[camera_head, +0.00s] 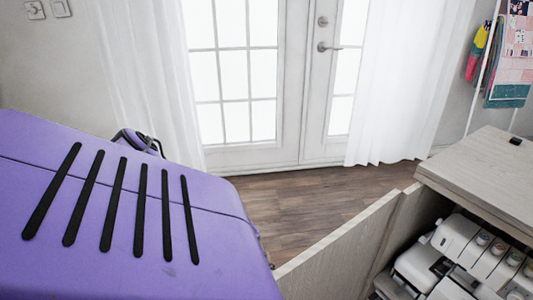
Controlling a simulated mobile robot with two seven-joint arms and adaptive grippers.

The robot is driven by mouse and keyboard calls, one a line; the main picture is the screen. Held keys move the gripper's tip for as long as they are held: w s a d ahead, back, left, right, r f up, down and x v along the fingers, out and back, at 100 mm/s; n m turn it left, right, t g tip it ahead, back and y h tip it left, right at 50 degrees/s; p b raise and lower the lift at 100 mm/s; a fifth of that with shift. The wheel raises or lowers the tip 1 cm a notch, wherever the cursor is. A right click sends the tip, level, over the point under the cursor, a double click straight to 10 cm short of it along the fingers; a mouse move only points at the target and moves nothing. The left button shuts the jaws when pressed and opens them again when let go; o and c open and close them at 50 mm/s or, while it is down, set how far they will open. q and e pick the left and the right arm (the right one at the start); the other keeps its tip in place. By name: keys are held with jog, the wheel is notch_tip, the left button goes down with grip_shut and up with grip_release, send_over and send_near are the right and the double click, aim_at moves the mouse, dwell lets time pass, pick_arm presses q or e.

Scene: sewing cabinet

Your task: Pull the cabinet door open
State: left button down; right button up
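The cabinet (480,170) is light wood and stands at the right edge, with its top and part of its inside showing. The cabinet door (335,262) is a light wood panel standing swung out from the cabinet, reaching left and toward me. Its lower part is cut off by the bottom edge, and I see no handle on it. Inside the open cabinet are white machines (458,238), partly cut off. Neither of my grippers is in view.
A large purple thing (130,205) with several black strips fills the lower left; I cannot tell what it is. Wooden floor (290,205) is clear before the white glazed doors (235,80). A small black object (516,141) lies on the cabinet top.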

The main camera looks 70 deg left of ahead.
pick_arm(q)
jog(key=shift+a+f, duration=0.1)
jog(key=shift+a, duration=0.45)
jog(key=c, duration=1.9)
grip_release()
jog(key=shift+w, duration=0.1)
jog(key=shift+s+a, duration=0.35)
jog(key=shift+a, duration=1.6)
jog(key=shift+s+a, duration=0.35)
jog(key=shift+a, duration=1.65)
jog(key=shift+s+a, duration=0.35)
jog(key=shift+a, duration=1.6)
